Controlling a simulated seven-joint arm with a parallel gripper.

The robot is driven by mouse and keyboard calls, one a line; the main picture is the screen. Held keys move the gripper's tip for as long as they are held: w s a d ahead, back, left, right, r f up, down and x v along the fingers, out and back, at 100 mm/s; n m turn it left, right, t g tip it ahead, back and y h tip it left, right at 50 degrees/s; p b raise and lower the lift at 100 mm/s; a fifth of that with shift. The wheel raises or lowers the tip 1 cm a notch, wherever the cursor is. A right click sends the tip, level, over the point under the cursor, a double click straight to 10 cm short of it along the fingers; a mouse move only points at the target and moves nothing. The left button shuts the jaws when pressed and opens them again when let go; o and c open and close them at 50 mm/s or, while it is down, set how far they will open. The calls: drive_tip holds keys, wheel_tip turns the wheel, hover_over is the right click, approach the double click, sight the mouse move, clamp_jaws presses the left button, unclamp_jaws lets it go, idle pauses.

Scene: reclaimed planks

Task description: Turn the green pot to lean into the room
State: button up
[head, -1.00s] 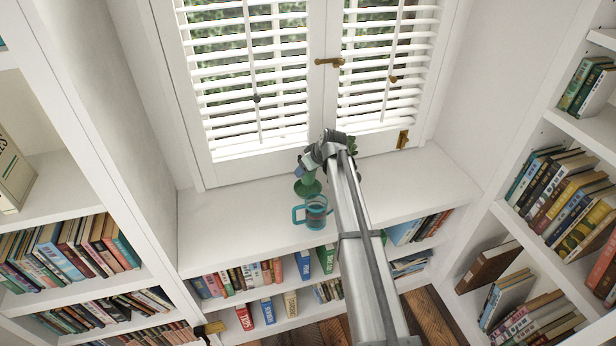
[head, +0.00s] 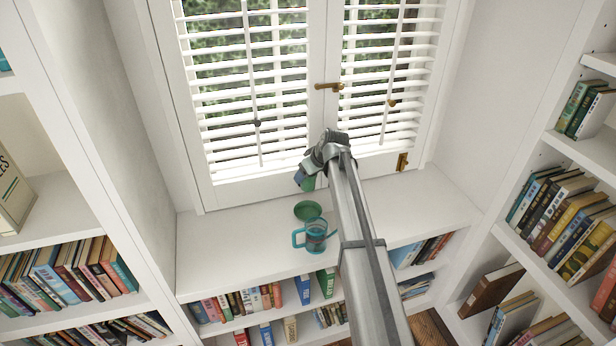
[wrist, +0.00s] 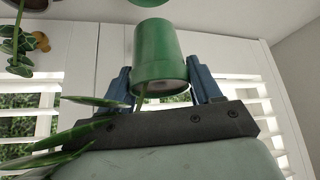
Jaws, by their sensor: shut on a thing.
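The green pot (wrist: 158,55) is held between the two blue fingers of my gripper (wrist: 161,80) in the wrist view. Leaves (wrist: 80,125) spread out to its left in that view. In the head view only a small part of the pot (head: 309,184) shows below my gripper (head: 304,174), which is shut on it near the window. The pot is clear of the round green saucer (head: 307,211), which lies on the white sill. My wrist hides most of the pot, and its exact tilt cannot be told.
A glass jug with a teal handle (head: 316,232) stands just in front of the saucer. Another leafy plant (wrist: 15,50) shows at the left of the wrist view. Shuttered windows (head: 250,80) close off the back. The sill's left part (head: 225,235) is clear.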

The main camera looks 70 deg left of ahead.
drive_tip(key=shift+r, duration=0.35)
wheel_tip(320, 180, down, 9)
drive_tip(key=m+t, duration=0.1)
drive_tip(key=m, duration=0.2)
drive_tip(key=shift+f+t, duration=0.2)
drive_tip(key=shift+t, duration=0.2)
drive_tip(key=shift+f, duration=1.5)
drive_tip(key=o, duration=1.5)
drive_tip(key=shift+c, duration=0.2)
drive_tip(key=v, duration=1.3)
drive_tip(key=shift+d+r, duration=0.25)
drive_tip(key=shift+d, duration=0.15)
